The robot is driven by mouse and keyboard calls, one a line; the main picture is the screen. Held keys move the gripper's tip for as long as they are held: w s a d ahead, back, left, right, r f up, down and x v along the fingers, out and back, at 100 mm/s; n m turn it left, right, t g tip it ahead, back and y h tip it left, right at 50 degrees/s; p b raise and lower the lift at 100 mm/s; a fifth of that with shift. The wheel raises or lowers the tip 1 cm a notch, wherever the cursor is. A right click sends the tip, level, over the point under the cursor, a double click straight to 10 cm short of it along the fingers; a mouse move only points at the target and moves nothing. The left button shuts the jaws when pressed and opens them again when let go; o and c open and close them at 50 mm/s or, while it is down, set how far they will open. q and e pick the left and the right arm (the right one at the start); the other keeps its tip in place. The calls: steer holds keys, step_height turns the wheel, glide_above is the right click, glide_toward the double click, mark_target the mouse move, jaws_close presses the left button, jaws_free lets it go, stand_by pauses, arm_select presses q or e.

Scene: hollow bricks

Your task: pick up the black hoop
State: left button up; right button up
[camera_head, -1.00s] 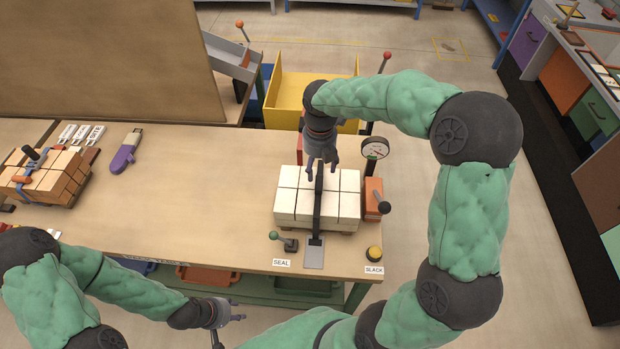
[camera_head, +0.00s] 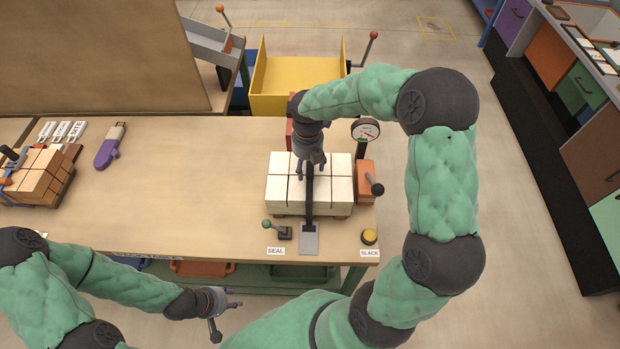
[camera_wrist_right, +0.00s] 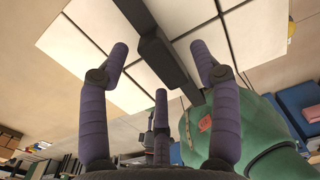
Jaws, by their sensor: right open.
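The black hoop (camera_head: 309,202) stands as a dark band over the white brick stack (camera_head: 338,190), near the bench's right end. It runs down to a grey plate at the bench's front edge. My right gripper (camera_head: 310,174) is open above the stack, at the hoop's far end. In the right wrist view the hoop (camera_wrist_right: 162,50) crosses diagonally between the spread fingertips of this gripper (camera_wrist_right: 160,58). The fingers are not closed on it; whether any touches it I cannot tell. My left gripper (camera_head: 228,312) is open and empty in front of the bench.
A gauge (camera_head: 366,130) and an orange box with a lever (camera_head: 366,184) stand close right of the stack. A green-knobbed lever (camera_head: 277,230) and a yellow button (camera_head: 369,237) are at the front edge. A strapped brick pack (camera_head: 38,175) lies left; the bench middle is clear.

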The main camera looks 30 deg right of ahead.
step_height(320, 180, down, 2)
steer(key=shift+f, duration=0.2)
jaws_close()
steer(key=shift+r, duration=0.1)
